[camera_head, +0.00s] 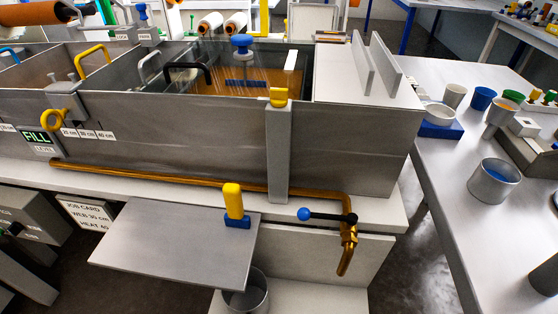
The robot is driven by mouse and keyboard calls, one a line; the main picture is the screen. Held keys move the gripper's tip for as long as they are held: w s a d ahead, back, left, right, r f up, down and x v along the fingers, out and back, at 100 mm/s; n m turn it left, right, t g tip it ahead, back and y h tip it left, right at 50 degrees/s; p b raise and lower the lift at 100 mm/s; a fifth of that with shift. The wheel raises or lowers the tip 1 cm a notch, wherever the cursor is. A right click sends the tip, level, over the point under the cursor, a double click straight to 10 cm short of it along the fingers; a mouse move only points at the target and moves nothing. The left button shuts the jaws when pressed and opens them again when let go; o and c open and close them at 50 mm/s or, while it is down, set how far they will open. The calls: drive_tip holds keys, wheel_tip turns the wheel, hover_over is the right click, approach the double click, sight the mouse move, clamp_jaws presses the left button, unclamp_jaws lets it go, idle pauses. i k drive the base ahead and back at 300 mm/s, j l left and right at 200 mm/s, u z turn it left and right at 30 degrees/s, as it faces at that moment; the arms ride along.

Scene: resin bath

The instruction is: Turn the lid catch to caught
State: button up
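The grey resin bath (170,130) runs across the picture, with several compartments. Orange-brown liquid shows in the compartment on the right, under what looks like a clear cover; a blue knob (242,42) stands there. A small yellow piece (278,97) sits on top of a grey upright post (278,150) at the bath's front wall; it looks like the lid catch, but I cannot tell its turned position. A yellow ring handle (53,120) on a grey block is farther left on the same wall. My gripper is not in view.
A brass pipe with a blue-knobbed valve handle (305,214) runs along the bath's foot. A grey shelf (170,248) juts forward, bearing a yellow-and-blue upright piece (233,202). A metal pail (246,294) stands below. The right table (450,180) holds several cups and bowls.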

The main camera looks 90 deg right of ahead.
sight(278, 99)
drive_tip(key=l+z, duration=0.1)
drive_tip(key=z, duration=0.7)
